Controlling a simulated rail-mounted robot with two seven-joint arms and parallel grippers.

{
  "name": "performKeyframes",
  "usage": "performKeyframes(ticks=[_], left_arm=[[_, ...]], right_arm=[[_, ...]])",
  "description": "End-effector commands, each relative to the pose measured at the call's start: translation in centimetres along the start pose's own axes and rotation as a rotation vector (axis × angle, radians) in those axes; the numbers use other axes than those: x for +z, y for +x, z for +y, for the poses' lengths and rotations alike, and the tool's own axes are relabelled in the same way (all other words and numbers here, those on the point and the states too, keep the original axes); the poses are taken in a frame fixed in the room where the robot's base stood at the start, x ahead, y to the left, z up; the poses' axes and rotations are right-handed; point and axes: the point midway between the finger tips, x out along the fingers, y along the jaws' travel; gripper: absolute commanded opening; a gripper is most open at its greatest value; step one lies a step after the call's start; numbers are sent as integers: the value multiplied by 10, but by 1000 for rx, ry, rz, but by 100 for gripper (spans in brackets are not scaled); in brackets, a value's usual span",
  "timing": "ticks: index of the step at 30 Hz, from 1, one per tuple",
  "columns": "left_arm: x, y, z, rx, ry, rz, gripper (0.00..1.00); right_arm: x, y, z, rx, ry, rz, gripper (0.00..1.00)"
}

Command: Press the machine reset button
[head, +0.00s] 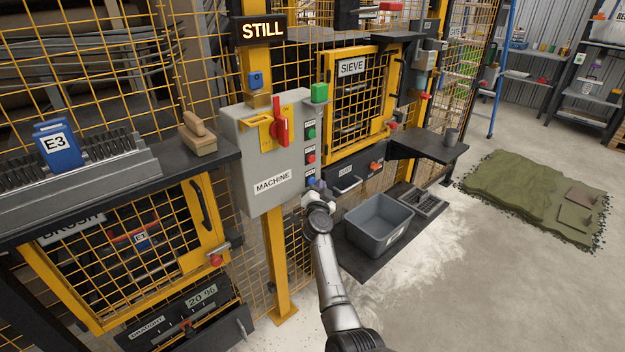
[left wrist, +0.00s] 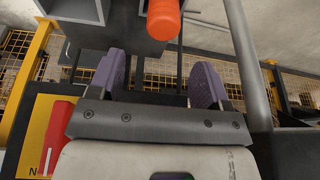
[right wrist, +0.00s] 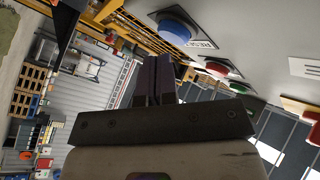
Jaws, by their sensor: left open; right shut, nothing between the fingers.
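The grey machine panel (head: 262,150) hangs on the yellow mesh fence. A column of buttons runs down its right side. The blue button (head: 311,183) is lowest, and my right gripper (head: 320,192) is right by it, partly covering that corner. In the right wrist view the blue button (right wrist: 174,28) has a label reading RESET beside it. My right gripper (right wrist: 154,72) is shut and empty, its fingertips just below the blue button in that picture; I cannot tell if they touch. My left gripper (left wrist: 160,82) is open and empty, outside the head view.
The red button (head: 310,158) and green button (head: 311,133) sit above the blue one. A red handle (head: 281,125) sticks out of the panel. A grey bin (head: 378,226) stands on the low shelf. A sign (head: 262,29) reads STILL. An orange cylinder (left wrist: 164,18) is above my left fingers.

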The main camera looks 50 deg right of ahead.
Motion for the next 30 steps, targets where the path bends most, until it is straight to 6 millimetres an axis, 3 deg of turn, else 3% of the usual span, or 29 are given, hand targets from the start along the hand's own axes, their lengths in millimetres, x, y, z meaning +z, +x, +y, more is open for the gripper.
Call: performKeyframes(ticks=[13,30], left_arm=[[-2,-6,0,0,0,0,71],[-16,-50,-2,0,0,0,71]], right_arm=[[-3,-2,1,0,0,1,0],[-26,-33,23,0,-1,1,0]])
